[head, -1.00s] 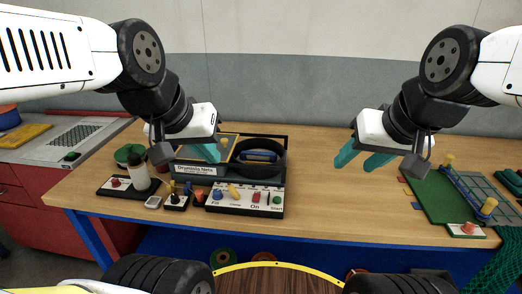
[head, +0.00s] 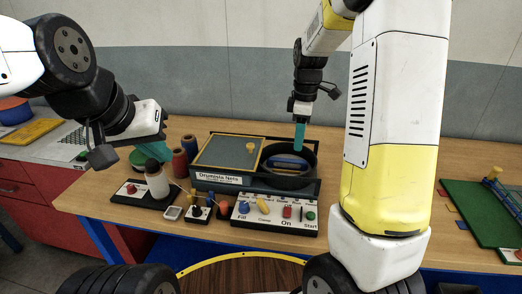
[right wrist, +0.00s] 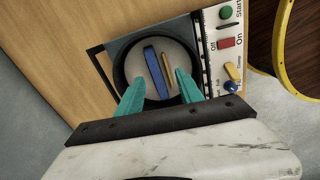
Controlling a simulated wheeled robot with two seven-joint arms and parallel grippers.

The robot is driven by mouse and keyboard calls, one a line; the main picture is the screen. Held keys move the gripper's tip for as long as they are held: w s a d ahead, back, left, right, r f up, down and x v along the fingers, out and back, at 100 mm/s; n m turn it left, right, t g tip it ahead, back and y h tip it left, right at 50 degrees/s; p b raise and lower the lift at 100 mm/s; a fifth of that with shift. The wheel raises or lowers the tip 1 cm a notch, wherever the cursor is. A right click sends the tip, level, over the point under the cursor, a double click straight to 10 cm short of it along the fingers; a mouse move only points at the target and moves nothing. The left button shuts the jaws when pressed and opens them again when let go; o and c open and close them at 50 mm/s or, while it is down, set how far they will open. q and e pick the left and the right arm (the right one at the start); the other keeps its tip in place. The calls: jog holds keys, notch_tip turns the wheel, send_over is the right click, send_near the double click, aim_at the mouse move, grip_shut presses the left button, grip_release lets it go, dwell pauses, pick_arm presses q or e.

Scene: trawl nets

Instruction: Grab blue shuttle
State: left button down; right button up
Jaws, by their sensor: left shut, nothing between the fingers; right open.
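The blue shuttle (head: 289,161) lies inside a round black bowl (head: 312,172) on the machine; it also shows in the right wrist view (right wrist: 152,72), beside a tan strip. My right gripper (head: 299,138) points down above the bowl. In the right wrist view it is open (right wrist: 160,92), its teal fingers on either side of the shuttle's near end in the picture, with nothing held. Whether the fingertips are below the rim is unclear. My left gripper (head: 152,148) is shut and empty, left of the machine near the spools.
A control panel (head: 272,213) with coloured knobs and switches fronts the machine. A green mat (head: 478,208) lies at the right. A hinged-looking grey lid (head: 229,153) adjoins the bowl.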

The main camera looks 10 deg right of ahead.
aim_at(294, 160)
jog(key=shift+w+a+f+n, duration=0.35)
jog(key=shift+w+f+n, duration=0.15)
jog(key=shift+w+f, duration=0.3)
notch_tip(294, 160, down, 7)
jog(key=shift+w+f, duration=0.15)
jog(key=shift+f, duration=0.05)
grip_shut()
